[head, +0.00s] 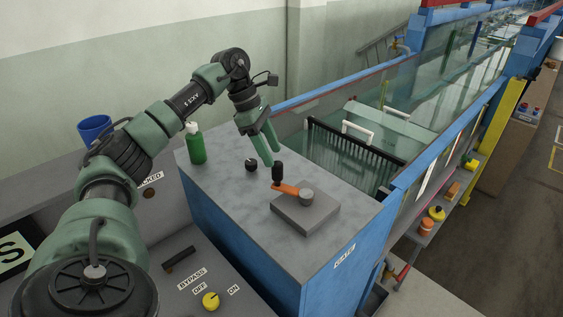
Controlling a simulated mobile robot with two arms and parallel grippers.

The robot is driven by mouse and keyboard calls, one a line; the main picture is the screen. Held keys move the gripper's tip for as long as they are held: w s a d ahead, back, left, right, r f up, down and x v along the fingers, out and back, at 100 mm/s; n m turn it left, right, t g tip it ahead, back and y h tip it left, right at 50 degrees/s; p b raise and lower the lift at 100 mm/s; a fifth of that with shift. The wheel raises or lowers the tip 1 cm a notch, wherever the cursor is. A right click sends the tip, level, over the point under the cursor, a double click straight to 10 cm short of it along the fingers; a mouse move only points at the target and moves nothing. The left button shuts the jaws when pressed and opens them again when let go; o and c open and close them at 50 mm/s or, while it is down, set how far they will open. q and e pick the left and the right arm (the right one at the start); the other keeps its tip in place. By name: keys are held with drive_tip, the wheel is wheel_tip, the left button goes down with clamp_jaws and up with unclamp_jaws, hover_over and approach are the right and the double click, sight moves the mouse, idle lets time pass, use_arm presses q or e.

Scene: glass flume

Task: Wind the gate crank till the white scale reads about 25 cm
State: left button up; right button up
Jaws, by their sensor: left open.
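The gate crank has an orange arm (285,189) with an upright black handle (278,173). Its grey hub (306,196) sits on a square grey block (305,213) on the blue cabinet's top, above a "GATE" label (345,256). The orange arm points left from the hub. My left gripper (271,158) is open, its green fingers pointing down just above and behind the handle; whether they touch it I cannot tell. A narrow white strip (430,175) on the flume's right glass may be the scale; no marks are readable. My right gripper is not in view.
A green bottle (196,144) and a small black knob (251,165) stand on the cabinet top (232,195), left of the crank. A blue cup (94,127) is farther left. A yellow bypass knob (211,301) is at lower front. The glass flume (385,85) runs away behind.

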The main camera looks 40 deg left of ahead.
sight(281, 183)
use_arm(q)
drive_tip(key=shift+s+d, duration=0.15)
drive_tip(key=shift+d, duration=0.05)
drive_tip(key=shift+d+f+p, duration=0.45)
drive_tip(key=shift+f, duration=0.2)
drive_tip(key=shift+d+f+p, duration=0.4)
drive_tip(key=shift+d+f, duration=0.05)
drive_tip(key=shift+f, duration=0.15)
drive_tip(key=p+x, duration=0.1)
drive_tip(key=x, duration=0.1)
drive_tip(key=shift+f, duration=0.35)
drive_tip(key=shift+w+d+f, duration=0.15)
drive_tip(key=shift+w+f, duration=0.25)
drive_tip(key=shift+f, duration=0.4)
clamp_jaws()
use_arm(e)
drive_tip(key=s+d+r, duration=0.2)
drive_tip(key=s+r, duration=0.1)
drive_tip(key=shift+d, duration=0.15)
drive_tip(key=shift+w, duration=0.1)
